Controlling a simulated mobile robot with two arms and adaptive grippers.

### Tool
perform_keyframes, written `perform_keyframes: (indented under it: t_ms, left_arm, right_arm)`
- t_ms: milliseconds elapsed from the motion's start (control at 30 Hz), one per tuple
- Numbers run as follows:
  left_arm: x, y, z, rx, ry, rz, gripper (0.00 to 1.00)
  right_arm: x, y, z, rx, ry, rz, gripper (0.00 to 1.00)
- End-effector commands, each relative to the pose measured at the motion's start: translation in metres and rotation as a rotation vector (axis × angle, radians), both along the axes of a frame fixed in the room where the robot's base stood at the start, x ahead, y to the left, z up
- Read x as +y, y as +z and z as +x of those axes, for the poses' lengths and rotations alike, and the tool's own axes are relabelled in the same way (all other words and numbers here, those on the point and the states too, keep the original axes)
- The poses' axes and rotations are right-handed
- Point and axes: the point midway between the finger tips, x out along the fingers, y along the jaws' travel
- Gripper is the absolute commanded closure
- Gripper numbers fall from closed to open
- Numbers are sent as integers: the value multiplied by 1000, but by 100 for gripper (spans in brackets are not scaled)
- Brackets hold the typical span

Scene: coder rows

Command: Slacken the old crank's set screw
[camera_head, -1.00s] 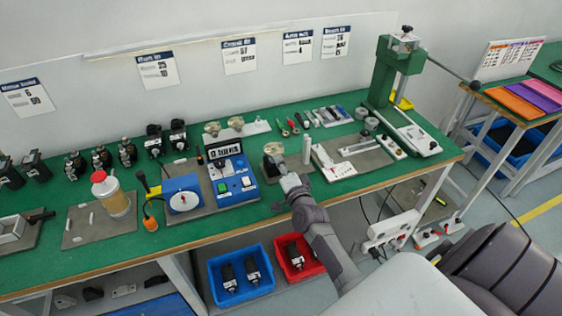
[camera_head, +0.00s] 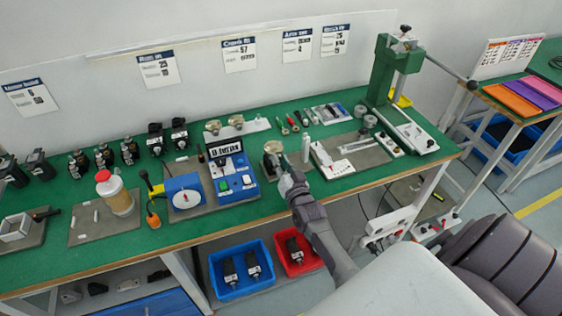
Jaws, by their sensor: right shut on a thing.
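My right gripper (camera_head: 281,168) is low over the green bench, just in front of a small pale metal piece (camera_head: 273,146) on a holder. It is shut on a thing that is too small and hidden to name. Whether that thing touches the metal piece I cannot tell. The old crank and its set screw cannot be made out at this size; my gripper and wrist cover part of this spot. My left gripper is not in view.
A blue test unit (camera_head: 235,180) stands left of my gripper, and a white upright cylinder (camera_head: 305,149) and white panel (camera_head: 330,165) stand right. Several small tools (camera_head: 292,123) lie behind. A green press (camera_head: 383,70) stands at the back right.

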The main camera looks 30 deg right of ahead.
Motion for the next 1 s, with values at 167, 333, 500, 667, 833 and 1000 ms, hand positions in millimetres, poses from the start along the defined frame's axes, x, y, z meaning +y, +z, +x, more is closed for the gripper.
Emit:
perform_keyframes:
  t_ms: [167,333,500,667,833,1000]
  left_arm:
    - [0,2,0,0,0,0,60]
    - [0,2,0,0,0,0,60]
    - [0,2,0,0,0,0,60]
    - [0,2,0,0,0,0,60]
    - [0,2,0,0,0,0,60]
    - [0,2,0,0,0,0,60]
  right_arm:
    - [0,3,1,5,-1,-46,100]
    - [-1,3,1,8,-1,-61,100]
    - [-1,3,1,7,-1,-62,100]
    - [-1,4,2,7,-1,-62,100]
    - [-1,3,1,9,-2,-62,52]
    - [-1,2,1,11,0,-61,52]
